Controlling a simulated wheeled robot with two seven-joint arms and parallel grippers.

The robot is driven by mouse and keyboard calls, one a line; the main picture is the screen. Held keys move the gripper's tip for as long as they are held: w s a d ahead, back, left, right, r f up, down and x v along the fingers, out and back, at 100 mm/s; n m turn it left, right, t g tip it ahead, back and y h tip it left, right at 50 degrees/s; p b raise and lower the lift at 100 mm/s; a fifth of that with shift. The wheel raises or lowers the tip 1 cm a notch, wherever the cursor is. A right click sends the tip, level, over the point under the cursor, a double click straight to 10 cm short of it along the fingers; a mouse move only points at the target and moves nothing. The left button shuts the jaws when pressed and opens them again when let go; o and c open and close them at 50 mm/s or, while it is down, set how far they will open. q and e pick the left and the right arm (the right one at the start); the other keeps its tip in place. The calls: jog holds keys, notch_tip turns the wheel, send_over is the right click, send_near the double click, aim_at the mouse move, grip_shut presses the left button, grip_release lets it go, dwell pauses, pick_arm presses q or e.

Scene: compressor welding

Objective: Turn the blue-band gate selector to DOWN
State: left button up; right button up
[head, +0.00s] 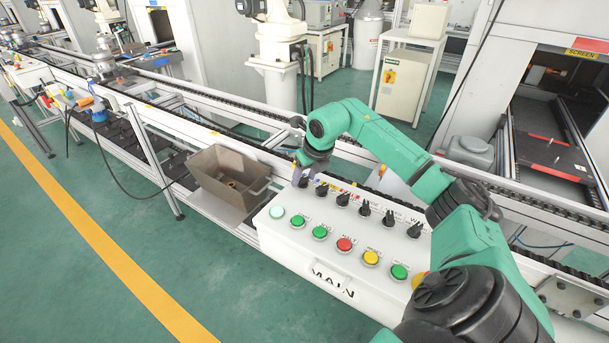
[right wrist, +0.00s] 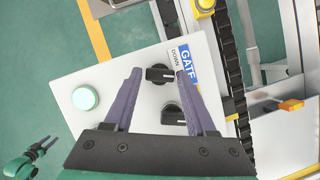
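The gate selector (right wrist: 159,73) is a black knob on the white panel, beside a blue band (right wrist: 188,62) lettered GATE. A DOWN mark (right wrist: 174,58) shows next to it. The knob's bar lies crosswise between my fingers in the right wrist view; which end is its pointer I cannot tell. My right gripper (right wrist: 159,74) has its two purple fingers apart, one on each side of the knob, with gaps visible. In the head view my right gripper (head: 305,172) is over the panel's far left end and partly hides the selector. A small green-and-dark gripper (right wrist: 42,150), apparently my left, shows at lower left.
The control panel (head: 330,272) carries several other black selectors (head: 343,198) and a row of coloured buttons (head: 344,244). A second selector (right wrist: 173,114) is close to my right finger. A brown bin (head: 225,187) and conveyor rail (head: 200,125) stand left and behind.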

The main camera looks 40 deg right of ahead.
grip_shut()
jog(key=shift+d+n, duration=0.1)
jog(key=shift+n, duration=0.2)
jog(key=shift+n+b, duration=0.3)
jog(key=shift+n, duration=0.1)
jog(key=shift+d+r+n+y, duration=0.15)
jog(key=shift+n+y, duration=0.55)
jog(key=shift+n, duration=0.5)
jog(key=n+y, duration=0.1)
jog(key=n, duration=0.2)
jog(key=shift+w+d, duration=0.1)
jog(key=shift+w, duration=0.05)
jog(key=shift+n+g+y+p, duration=0.4)
jog(key=shift+n+p, duration=0.1)
jog(key=shift+n, duration=0.6)
